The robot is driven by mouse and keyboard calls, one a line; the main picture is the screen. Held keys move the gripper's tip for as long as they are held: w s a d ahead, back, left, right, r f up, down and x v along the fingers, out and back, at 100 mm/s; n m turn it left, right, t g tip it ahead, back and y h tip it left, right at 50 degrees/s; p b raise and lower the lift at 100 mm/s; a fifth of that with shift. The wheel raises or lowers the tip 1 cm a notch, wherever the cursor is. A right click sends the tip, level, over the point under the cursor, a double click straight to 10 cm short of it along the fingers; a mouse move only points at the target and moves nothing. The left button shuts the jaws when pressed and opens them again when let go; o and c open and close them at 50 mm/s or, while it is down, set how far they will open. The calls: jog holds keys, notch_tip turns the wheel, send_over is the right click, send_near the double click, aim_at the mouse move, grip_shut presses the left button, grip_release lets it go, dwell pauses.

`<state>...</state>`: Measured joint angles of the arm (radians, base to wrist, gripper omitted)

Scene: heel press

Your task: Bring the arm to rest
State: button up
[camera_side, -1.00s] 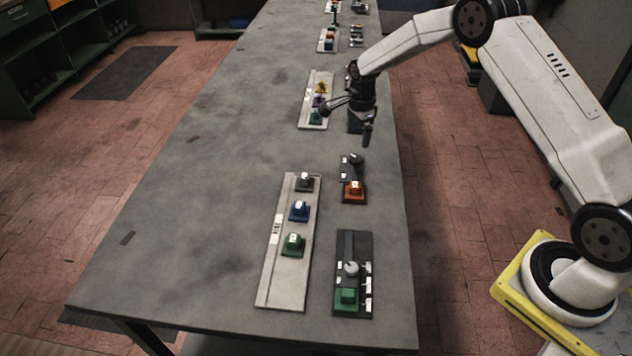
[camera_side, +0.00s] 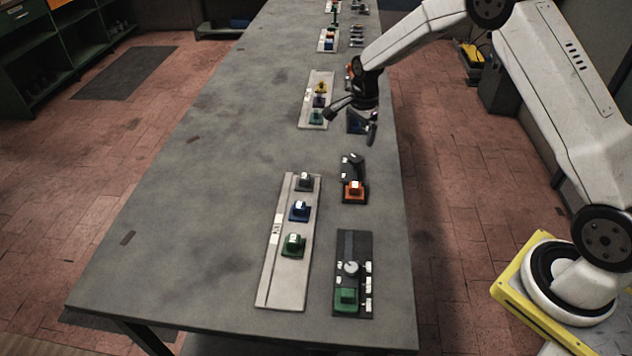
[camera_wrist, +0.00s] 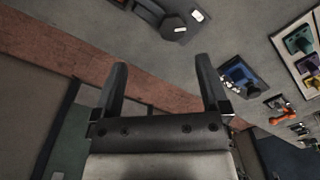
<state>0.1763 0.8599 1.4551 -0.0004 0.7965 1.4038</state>
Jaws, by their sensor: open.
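My gripper (camera_side: 350,124) is open and empty above the right part of the table, in the side view. Its two dark fingers are spread apart, and it also shows in the wrist view (camera_wrist: 166,82) with nothing between the fingers. A fixture with a blue block (camera_side: 356,122) lies behind and below the gripper, partly hidden by it. The near dark fixture (camera_side: 366,245) holds a green block (camera_side: 346,299) and a round grey knob (camera_side: 351,268). A dark fixture with an orange block (camera_side: 354,189) lies just beyond it.
The long grey table (camera_side: 190,220) is clear on its left. A pale board (camera_side: 280,289) carries green, blue and grey blocks. Another pale board (camera_side: 328,80) carries yellow, purple and green blocks. More fixtures stand at the far end. The wrist view shows the table edge and reddish floor (camera_wrist: 60,50).

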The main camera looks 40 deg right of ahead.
jog(key=s+a+r+n, duration=0.2)
jog(key=s+a+n, duration=0.1)
jog(key=s+n, duration=0.3)
jog(key=s+a+r+n+t, duration=0.1)
jog(key=s+a+r+n, duration=0.2)
jog(key=s+n, duration=0.3)
jog(key=s+a+r+n+t, duration=0.1)
jog(key=s+n, duration=0.5)
jog(key=s, duration=0.6)
jog(key=shift+s+a+r, duration=0.35)
jog(key=shift+a+r, duration=0.45)
jog(key=shift+a, duration=0.4)
